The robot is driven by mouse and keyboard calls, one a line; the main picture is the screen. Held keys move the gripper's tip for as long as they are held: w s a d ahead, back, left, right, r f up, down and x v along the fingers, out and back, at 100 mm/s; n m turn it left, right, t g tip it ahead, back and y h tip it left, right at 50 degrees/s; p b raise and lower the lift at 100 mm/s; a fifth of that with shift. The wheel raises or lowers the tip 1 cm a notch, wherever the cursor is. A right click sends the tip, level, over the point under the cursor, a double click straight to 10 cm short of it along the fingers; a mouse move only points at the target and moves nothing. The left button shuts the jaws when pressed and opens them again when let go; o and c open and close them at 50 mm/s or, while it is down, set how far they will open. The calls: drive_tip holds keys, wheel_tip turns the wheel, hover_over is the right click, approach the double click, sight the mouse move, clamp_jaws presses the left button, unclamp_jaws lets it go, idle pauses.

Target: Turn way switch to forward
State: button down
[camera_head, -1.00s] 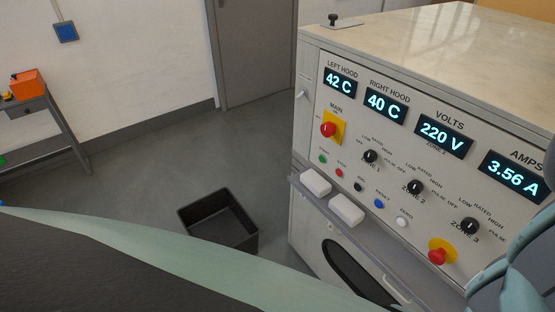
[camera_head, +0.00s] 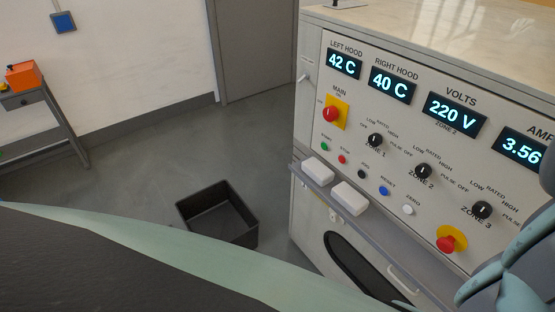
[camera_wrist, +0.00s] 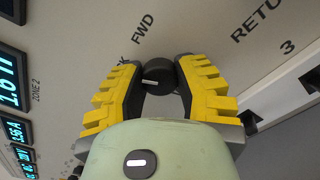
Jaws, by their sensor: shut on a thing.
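The way switch (camera_wrist: 157,77) is a round black knob in the wrist view, on a pale panel beneath the printed label FWD. A white mark on the knob lies nearly level, slightly below its middle. A second label beside FWD is mostly hidden; only its last letters show. My gripper (camera_wrist: 160,68) has yellow ribbed fingers, one on each side of the knob, and is shut on it.
The head view shows the control cabinet (camera_head: 314,115) with lit displays, zone knobs, a red main switch (camera_head: 331,114) and a red emergency button (camera_head: 447,244). Two white blocks (camera_head: 317,171) sit on its ledge. A black bin (camera_head: 218,214) stands on the floor left of it.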

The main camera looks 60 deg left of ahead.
drive_tip(key=shift+a+f+m+b, duration=0.15)
drive_tip(key=shift+f+m+b, duration=0.15)
drive_tip(key=shift+m+b, duration=0.65)
drive_tip(key=shift+r+m, duration=0.2)
drive_tip(key=shift+m, duration=0.45)
drive_tip(key=m+p, duration=0.1)
drive_tip(key=m, duration=0.3)
drive_tip(key=shift+r, duration=0.1)
drive_tip(key=shift+m+p, duration=0.65)
drive_tip(key=shift+m, duration=0.95)
drive_tip(key=c, duration=0.6)
unclamp_jaws()
